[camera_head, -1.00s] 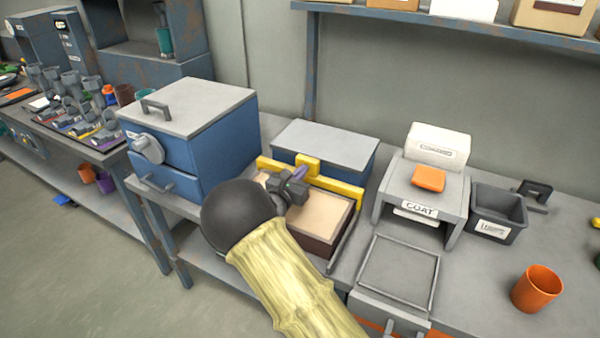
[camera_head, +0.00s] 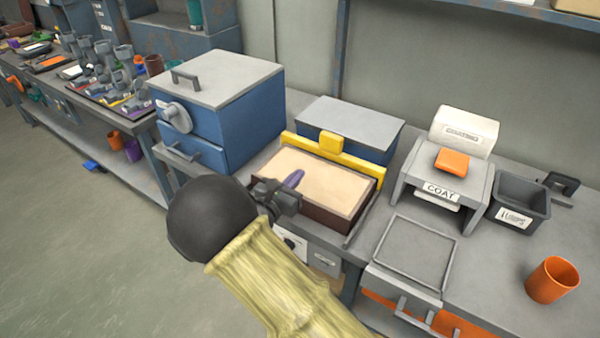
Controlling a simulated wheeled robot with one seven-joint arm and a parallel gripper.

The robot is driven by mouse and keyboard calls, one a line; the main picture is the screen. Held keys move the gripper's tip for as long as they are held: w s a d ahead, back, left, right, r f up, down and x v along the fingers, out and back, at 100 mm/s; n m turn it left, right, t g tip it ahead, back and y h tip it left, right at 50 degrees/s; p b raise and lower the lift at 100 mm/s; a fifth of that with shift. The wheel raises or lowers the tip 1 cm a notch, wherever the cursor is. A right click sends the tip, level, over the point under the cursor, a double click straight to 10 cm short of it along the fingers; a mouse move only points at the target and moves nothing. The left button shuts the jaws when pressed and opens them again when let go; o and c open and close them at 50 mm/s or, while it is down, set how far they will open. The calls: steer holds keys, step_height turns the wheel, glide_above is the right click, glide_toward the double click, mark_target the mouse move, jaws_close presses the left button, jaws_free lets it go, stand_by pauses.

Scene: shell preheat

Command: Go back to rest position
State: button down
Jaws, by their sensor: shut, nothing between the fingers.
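My gripper (camera_head: 292,186) is in the middle of the head view, at the end of my arm. It is shut, and I see nothing held in it. It is over the near left edge of a tan-topped box (camera_head: 318,182) with dark red-brown sides. A small purple shape (camera_head: 293,178) shows right at the fingers; I cannot tell whether it is part of the gripper or a separate thing. My dark round wrist and arm hide the bench's front edge below.
A blue cabinet (camera_head: 240,115) with a handled lid stands left of the box. A yellow bar (camera_head: 350,157) runs behind the box. Right are a COAT stand (camera_head: 470,195), a grey bin (camera_head: 520,205) and an orange cup (camera_head: 552,280).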

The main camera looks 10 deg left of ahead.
steer(key=shift+w+d, duration=0.15)
steer(key=shift+d, duration=0.15)
